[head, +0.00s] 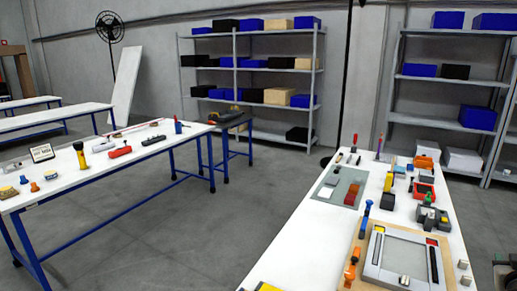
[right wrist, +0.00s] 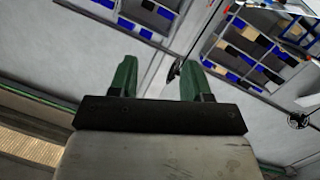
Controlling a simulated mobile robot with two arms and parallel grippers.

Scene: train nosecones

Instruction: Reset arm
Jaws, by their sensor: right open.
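My right gripper (right wrist: 158,80) shows in the right wrist view with its two green fingers spread apart. Nothing is between the fingers. Behind them are a grey wall and shelving that appears tilted, well away from the fingers. Neither of my grippers shows in the head view, and my left gripper is in neither view. No train nosecone can be made out for certain among the small parts on the tables.
A white table (head: 255,262) at the right carries a wooden board with a grey frame (head: 373,262), tools and a red bin (head: 424,191). Another white table (head: 100,172) stands left, with tools. Shelves (head: 255,80) line the back. Grey floor (head: 215,235) between the tables is clear.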

